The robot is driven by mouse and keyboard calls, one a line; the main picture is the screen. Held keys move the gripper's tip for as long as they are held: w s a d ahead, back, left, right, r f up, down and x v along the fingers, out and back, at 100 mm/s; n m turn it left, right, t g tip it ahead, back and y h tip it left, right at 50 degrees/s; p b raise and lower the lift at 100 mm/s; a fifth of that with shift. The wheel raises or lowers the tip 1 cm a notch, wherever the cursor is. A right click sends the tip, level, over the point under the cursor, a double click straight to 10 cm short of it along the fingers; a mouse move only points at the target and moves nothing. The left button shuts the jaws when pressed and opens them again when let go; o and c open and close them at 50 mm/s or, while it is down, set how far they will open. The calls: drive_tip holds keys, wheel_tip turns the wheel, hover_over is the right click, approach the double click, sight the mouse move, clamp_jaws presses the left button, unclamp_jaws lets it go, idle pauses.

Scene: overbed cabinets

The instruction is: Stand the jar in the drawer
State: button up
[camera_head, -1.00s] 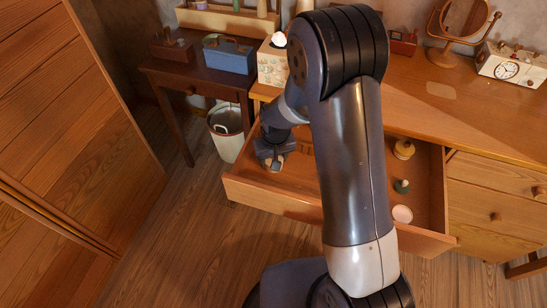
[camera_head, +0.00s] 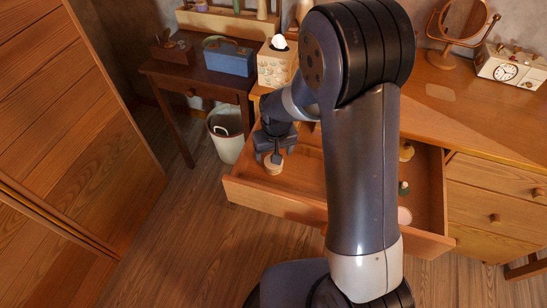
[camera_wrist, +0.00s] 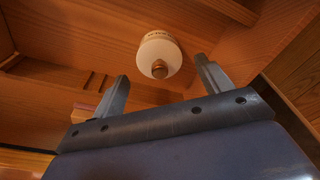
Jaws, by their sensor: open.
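A small cream jar (camera_head: 274,167) with a brown knob on top is at the left end of the open drawer (camera_head: 300,197). My gripper (camera_head: 275,152) is just above the jar in the head view. In the wrist view my gripper (camera_wrist: 162,85) is open, its fingers apart with the jar beyond their tips, and nothing is between them.
The drawer also holds a yellow item (camera_head: 406,151), a green item (camera_head: 403,188) and a pink disc (camera_head: 404,215), partly behind my arm. A tissue box (camera_head: 276,66) stands on the desk. A white bin (camera_head: 229,135) is left of the drawer.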

wheel_tip(320, 180, up, 8)
drive_tip(key=shift+s+f, duration=0.25)
drive_tip(key=shift+s, duration=0.2)
drive_tip(key=shift+o, duration=0.5)
drive_tip(key=shift+d, duration=0.1)
